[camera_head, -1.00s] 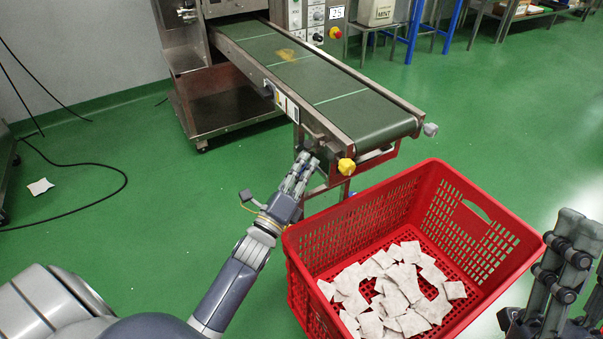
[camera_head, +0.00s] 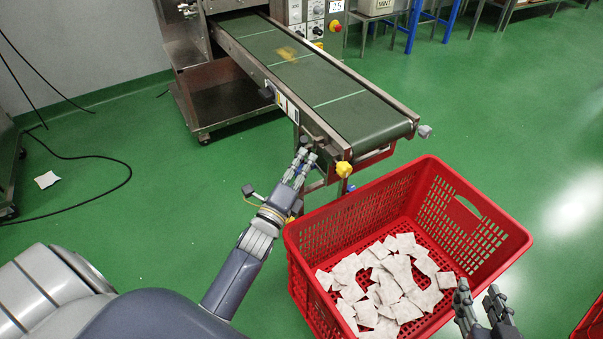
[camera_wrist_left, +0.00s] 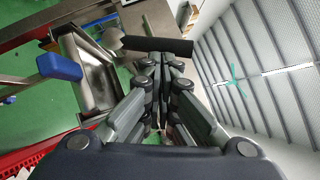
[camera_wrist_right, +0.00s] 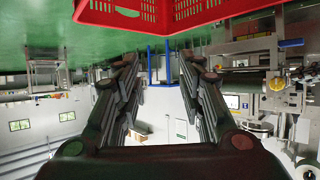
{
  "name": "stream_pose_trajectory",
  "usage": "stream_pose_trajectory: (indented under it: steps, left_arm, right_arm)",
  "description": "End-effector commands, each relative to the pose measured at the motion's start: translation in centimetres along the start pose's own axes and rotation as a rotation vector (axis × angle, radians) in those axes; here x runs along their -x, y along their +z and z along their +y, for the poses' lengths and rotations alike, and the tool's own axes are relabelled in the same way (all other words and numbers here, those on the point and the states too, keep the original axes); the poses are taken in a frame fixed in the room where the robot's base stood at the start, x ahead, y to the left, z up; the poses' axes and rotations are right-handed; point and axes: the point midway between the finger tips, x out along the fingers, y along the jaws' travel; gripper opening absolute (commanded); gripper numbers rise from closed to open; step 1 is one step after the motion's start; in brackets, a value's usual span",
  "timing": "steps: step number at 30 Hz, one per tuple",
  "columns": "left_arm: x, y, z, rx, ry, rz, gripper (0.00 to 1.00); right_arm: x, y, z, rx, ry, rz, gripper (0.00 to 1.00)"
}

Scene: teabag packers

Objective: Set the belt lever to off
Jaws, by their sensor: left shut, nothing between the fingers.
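The conveyor's green belt (camera_head: 330,95) runs from the machine toward me. A black cylindrical handle, which looks like the belt lever (camera_wrist_left: 157,46), lies just beyond my left fingertips in the left wrist view; whether they touch it I cannot tell. In the head view the lever is small and mostly lost beside the belt frame. My left gripper (camera_head: 301,162) is shut and empty, by the near left side of the conveyor's end; its fingers meet in the left wrist view (camera_wrist_left: 162,62). My right gripper (camera_head: 478,298) is open and empty over the crate's near right side; its fingers stand apart (camera_wrist_right: 160,65).
A red crate (camera_head: 482,238) holding several white teabags stands below the belt end. A yellow knob (camera_head: 343,169) sits on the conveyor's near corner. A control panel (camera_head: 312,14) is at the back. A loose teabag (camera_head: 47,179) and a black cable lie on the green floor.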

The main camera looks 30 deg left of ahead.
Motion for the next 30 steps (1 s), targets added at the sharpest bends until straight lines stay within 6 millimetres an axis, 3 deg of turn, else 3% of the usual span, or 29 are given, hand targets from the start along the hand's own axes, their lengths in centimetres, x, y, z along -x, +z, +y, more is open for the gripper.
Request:
stream_pose_trajectory:
  steps: [8,15,18,26,30]
  left_arm:
    - [-0.3,0.5,-0.6,0.055,0.037,-0.001,0.00]
    - [-0.5,0.8,-0.8,0.100,0.069,-0.001,0.00]
    - [-0.5,0.9,-0.9,0.121,0.081,-0.002,0.00]
    - [-0.7,1.2,-1.1,0.171,0.116,-0.001,0.00]
    - [-0.8,1.3,-1.2,0.199,0.134,-0.001,0.00]
  right_arm:
    - [3.6,8.0,1.1,-0.005,0.024,-0.413,0.36]
    - [9.3,13.8,1.8,-0.016,0.043,-0.758,0.36]
    - [10.7,14.4,1.9,-0.019,0.046,-0.823,0.36]
    - [11.2,12.9,1.9,-0.018,0.045,-0.815,0.36]
    - [9.7,14.5,1.9,-0.019,0.043,-0.829,0.36]
